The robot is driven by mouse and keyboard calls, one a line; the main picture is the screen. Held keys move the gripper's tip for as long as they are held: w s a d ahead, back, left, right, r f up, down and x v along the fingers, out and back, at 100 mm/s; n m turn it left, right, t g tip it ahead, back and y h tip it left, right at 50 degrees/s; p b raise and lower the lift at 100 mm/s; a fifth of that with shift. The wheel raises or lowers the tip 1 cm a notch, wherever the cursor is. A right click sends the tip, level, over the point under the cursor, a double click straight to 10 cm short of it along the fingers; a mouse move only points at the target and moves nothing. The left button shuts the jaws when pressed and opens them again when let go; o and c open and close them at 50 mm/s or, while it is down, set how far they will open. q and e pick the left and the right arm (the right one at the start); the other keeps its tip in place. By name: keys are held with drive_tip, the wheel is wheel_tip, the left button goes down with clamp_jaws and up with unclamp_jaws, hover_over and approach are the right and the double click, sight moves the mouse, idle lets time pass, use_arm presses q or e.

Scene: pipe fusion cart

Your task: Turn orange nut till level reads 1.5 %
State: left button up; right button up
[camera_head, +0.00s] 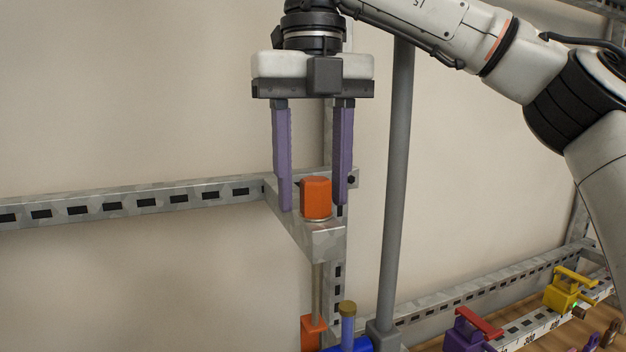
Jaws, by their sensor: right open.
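The orange nut (316,198) sits upright on top of a grey metal bracket (327,243) near the middle of the head view. My right gripper (312,208) points straight down over it. Its two purple fingers stand apart, one on each side of the nut, with a visible gap on the left and a smaller one on the right. The jaws are open and I cannot see clear contact. No level display is readable in this view. My left gripper is not in view.
A slotted rail (130,203) runs left from the bracket. A grey vertical pole (396,190) stands just right of the gripper. Below are an orange block (312,333), a blue fitting (348,325), a purple clamp with red lever (470,330) and a yellow clamp (566,290).

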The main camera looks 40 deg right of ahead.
drive_tip(key=c, duration=1.1)
